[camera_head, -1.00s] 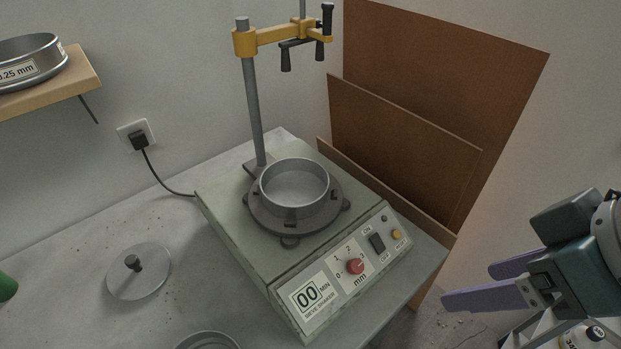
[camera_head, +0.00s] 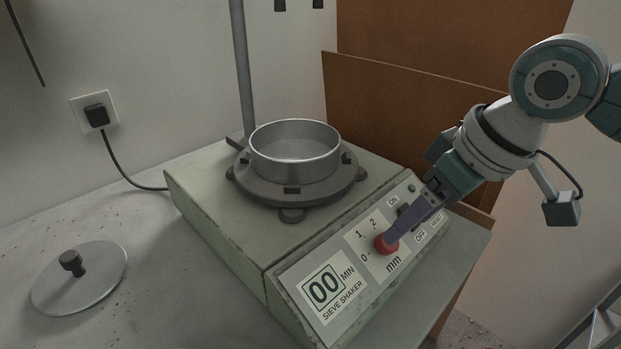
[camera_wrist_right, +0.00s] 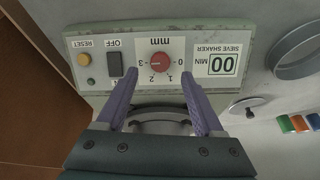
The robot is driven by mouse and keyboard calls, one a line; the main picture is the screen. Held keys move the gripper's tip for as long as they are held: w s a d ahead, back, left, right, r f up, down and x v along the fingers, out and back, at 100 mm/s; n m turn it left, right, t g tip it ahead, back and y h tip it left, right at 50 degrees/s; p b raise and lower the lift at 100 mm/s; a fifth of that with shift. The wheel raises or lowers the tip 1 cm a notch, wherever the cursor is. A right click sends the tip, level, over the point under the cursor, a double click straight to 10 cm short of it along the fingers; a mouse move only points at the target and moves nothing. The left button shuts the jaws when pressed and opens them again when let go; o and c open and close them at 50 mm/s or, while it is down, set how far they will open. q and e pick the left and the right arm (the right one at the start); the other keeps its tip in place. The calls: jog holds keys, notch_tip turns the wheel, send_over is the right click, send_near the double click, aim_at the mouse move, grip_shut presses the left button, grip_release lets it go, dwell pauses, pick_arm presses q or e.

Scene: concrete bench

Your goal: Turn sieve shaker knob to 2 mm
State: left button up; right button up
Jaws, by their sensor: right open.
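The sieve shaker (camera_head: 215,210) stands on the bench, with its sloping panel facing front right. Its red mm knob (camera_head: 380,247) sits among the marks 0, 1, 2 and 3; the right wrist view shows the knob (camera_wrist_right: 159,63) upside down, and I cannot surely read its pointer. My right gripper (camera_head: 390,236) reaches down to the knob from the upper right and partly covers it in the head view. In the right wrist view the gripper (camera_wrist_right: 159,79) is open, its purple fingers on either side of the knob's line. I cannot tell whether they touch it. My left gripper is not in view.
An ON/OFF switch (camera_wrist_right: 115,64) and a yellow RESET button (camera_wrist_right: 82,60) lie beside the knob, and the 00 MIN display (camera_head: 324,287) on its other side. A metal sieve pan (camera_head: 295,152) sits on top. A round lid (camera_head: 80,278) lies left on the bench.

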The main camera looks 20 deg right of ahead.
aim_at(381, 246)
jog(key=b+x, duration=0.1)
jog(key=x, duration=0.4)
jog(key=shift+w+f, duration=0.1)
jog(key=shift+f, duration=0.2)
grip_shut()
